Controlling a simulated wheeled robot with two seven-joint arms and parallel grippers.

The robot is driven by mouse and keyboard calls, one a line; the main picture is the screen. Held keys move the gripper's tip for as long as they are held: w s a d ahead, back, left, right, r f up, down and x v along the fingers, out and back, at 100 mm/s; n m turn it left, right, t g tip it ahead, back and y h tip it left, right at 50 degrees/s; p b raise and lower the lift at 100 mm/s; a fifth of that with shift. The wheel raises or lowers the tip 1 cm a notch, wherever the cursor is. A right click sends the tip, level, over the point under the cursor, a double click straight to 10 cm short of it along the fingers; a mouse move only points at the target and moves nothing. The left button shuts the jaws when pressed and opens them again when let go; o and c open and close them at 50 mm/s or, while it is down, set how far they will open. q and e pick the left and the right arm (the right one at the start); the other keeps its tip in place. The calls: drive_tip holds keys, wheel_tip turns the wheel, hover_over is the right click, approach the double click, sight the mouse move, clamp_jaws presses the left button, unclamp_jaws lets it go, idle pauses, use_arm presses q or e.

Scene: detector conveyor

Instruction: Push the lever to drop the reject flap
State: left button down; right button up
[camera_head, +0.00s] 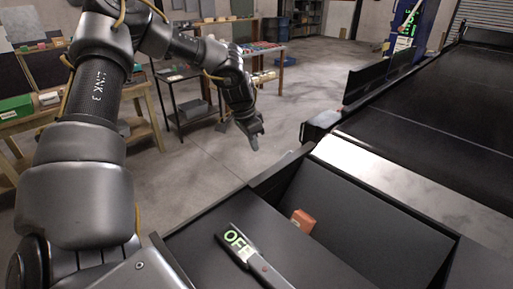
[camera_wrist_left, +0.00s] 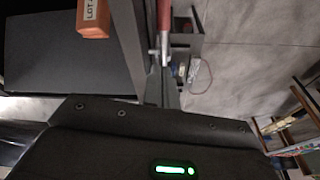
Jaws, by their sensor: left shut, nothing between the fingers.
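I cannot make out the lever in the head view. A dark sloped panel (camera_head: 345,205) lies in the bin; I cannot tell whether it is the reject flap.
An orange box (camera_head: 303,221) is in the dark bin, also in the left wrist view (camera_wrist_left: 95,18). A device reading OFF (camera_head: 238,243) lies in front. The black conveyor (camera_head: 430,110) runs along the right. Workbenches (camera_head: 20,125) stand at the left; the floor between is clear.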

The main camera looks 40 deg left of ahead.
use_arm(q)
drive_tip(key=s, duration=0.2)
drive_tip(key=s+a+r, duration=0.1)
drive_tip(key=shift+w+r+b, duration=0.1)
drive_tip(key=shift+b, duration=0.2)
drive_tip(key=b+v, duration=0.3)
drive_tip(key=v, duration=0.7)
drive_tip(key=shift+s+r+b, duration=0.3)
drive_tip(key=shift+r+b, duration=0.05)
idle(1.1)
